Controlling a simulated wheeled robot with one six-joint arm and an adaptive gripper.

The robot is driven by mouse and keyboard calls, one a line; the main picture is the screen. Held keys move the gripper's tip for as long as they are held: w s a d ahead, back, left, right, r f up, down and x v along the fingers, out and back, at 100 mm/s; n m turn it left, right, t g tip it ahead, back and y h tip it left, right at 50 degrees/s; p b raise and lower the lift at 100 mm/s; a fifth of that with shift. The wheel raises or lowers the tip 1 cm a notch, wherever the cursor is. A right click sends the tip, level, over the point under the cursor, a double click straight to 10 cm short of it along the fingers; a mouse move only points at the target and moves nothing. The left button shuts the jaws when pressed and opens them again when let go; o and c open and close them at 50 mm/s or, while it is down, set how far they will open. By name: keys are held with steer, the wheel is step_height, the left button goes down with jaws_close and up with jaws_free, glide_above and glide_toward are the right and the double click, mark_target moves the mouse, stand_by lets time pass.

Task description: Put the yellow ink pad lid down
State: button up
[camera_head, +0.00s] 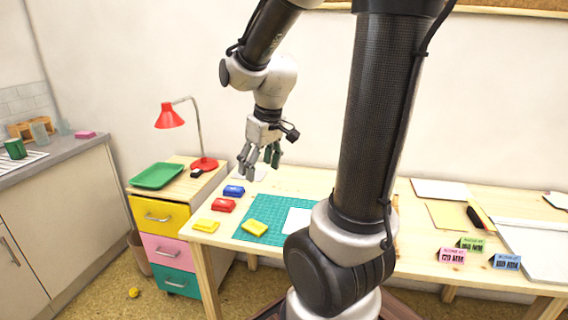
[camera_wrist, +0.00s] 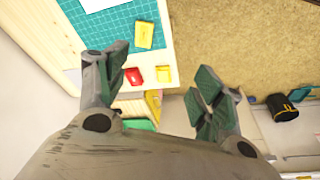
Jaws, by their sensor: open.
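One yellow piece (camera_head: 255,228) lies flat on the green cutting mat (camera_head: 250,239). Another yellow piece (camera_head: 206,226) lies on bare wood near the table's front left corner. I cannot tell for sure which is the lid and which the pad. In the wrist view, the yellow piece on the mat (camera_wrist: 144,35) and the one on the wood (camera_wrist: 164,74) show beyond my fingers. My gripper (camera_head: 259,163) is open and empty, raised above the table's back left part. Its spread fingers also show in the wrist view (camera_wrist: 160,88).
A red ink pad (camera_head: 222,205) and a blue one (camera_head: 234,190) sit behind the yellow piece on the wood. White paper (camera_head: 298,221) lies on the mat. A red lamp (camera_head: 204,163) and green tray (camera_head: 157,176) stand on the drawer unit. Small stamp signs (camera_head: 452,255) stand at right.

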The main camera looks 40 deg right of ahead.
steer(key=s+a+r+m+t, duration=0.1)
steer(key=s+r, duration=0.6)
steer(key=s, duration=0.6)
steer(key=shift+s+a+m, duration=0.35)
steer(key=shift+a+m, duration=0.05)
steer(key=shift+d+r, duration=0.1)
